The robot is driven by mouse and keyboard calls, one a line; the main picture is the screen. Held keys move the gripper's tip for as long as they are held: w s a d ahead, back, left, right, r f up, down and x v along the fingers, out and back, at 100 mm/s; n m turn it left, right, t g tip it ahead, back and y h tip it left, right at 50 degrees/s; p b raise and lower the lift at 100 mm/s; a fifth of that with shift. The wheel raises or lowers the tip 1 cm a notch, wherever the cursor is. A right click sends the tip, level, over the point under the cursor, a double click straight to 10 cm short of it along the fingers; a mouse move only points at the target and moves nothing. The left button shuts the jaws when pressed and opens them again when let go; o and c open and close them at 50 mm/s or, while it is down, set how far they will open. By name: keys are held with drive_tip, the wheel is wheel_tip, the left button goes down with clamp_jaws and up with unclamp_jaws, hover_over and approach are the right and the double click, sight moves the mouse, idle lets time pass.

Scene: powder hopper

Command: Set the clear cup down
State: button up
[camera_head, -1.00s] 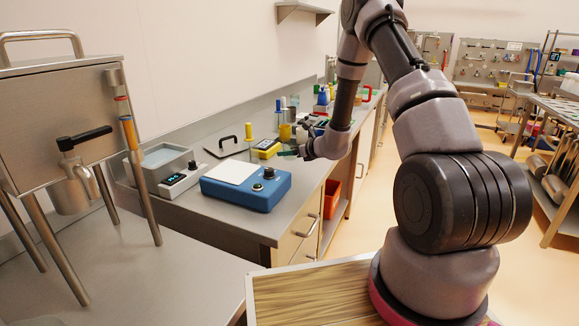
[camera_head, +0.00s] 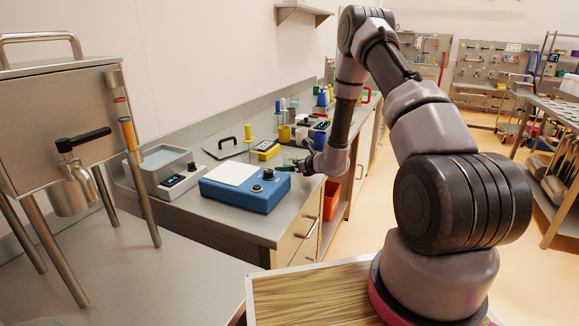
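My gripper (camera_head: 289,168) is at the end of my arm, over the bench just behind the right end of a blue device. It is small in the picture and its fingers show only as a dark, greenish shape. I cannot tell whether they are open or shut. I cannot make out a clear cup at the fingers or on the bench with certainty.
The blue device (camera_head: 258,197) has a white plate on top. Bottles and a yellow cup (camera_head: 284,133) crowd the bench behind. A steel hopper (camera_head: 62,125) stands at left.

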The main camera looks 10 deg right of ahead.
drive_tip(key=shift+r, duration=0.1)
drive_tip(key=shift+s+d+r, duration=0.15)
drive_tip(key=shift+s, duration=0.1)
drive_tip(key=v, duration=1.1)
drive_tip(key=shift+s, duration=0.2)
drive_tip(key=s+a+r+n+g+y, duration=0.1)
drive_tip(key=s+a+r+n+g, duration=0.1)
drive_tip(key=s+a+r+n, duration=0.45)
drive_tip(key=s+a+r+n+g+y, duration=0.1)
drive_tip(key=s+r+n+g+y, duration=0.15)
drive_tip(key=r, duration=0.65)
drive_tip(key=s+a+r+n+g+y, duration=0.1)
drive_tip(key=s+a+r+n+g, duration=0.2)
drive_tip(key=s+r+n, duration=0.4)
drive_tip(key=s+d+r+n+t+h, duration=0.3)
drive_tip(key=s+d+r+n+h, duration=0.6)
drive_tip(key=s+r, duration=0.3)
drive_tip(key=s+d, duration=0.1)
drive_tip(key=s, duration=0.2)
drive_tip(key=shift+d+r+n, duration=0.25)
drive_tip(key=shift+d+n, duration=0.05)
